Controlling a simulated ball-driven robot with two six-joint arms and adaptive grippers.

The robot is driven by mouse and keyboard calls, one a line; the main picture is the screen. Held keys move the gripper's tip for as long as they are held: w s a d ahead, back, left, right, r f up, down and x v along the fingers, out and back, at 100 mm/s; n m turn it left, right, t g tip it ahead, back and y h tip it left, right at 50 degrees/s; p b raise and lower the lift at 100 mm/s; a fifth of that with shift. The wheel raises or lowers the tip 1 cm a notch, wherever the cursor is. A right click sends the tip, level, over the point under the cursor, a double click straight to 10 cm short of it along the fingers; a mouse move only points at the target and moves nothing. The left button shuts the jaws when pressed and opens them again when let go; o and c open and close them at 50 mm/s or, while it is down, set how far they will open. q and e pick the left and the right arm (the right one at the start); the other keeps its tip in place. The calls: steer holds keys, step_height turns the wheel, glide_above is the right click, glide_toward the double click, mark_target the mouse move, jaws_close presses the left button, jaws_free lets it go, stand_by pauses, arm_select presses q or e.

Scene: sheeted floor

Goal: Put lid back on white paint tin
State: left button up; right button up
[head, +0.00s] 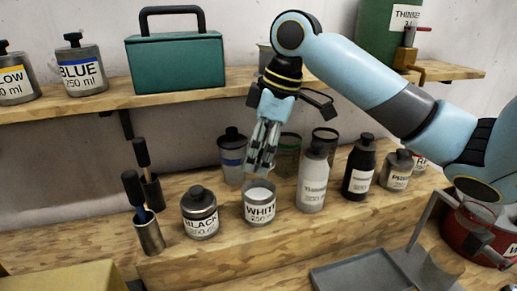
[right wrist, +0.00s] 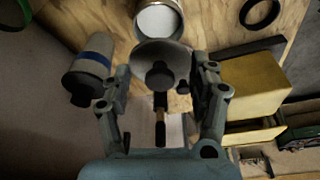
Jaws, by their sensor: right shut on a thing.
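The white paint tin (head: 259,207) stands open and upright on the lower wooden step, with white paint showing at its top. It also shows at the top of the right wrist view (right wrist: 158,20). My right gripper (head: 263,163) points down just above and behind the tin. In the right wrist view it is shut on a round grey lid (right wrist: 148,55) with a dark knob, held between the fingers. The lid is apart from the tin in that view. In the head view the lid cannot be made out clearly. My left gripper is out of view.
The black tin (head: 200,217) is left of the white tin, and a grey thinner bottle (head: 312,180) is right of it. A blue-banded container (head: 232,158) stands behind. A grey tray (head: 355,272) lies at the front right.

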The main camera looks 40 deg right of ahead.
step_height(320, 180, down, 4)
steer(key=b, duration=0.3)
steer(key=shift+w+d+r+b, duration=0.1)
steer(key=shift+r+b, duration=0.1)
steer(key=shift+b, duration=0.1)
steer(key=shift+f+b, duration=0.3)
steer(key=shift+f, duration=0.65)
steer(key=shift+p, duration=0.9)
steer(key=shift+f+p, duration=0.15)
steer(key=shift+p, duration=0.25)
stand_by(0.8)
steer(key=shift+p, duration=0.4)
stand_by(0.3)
stand_by(0.4)
steer(key=o, duration=1.2)
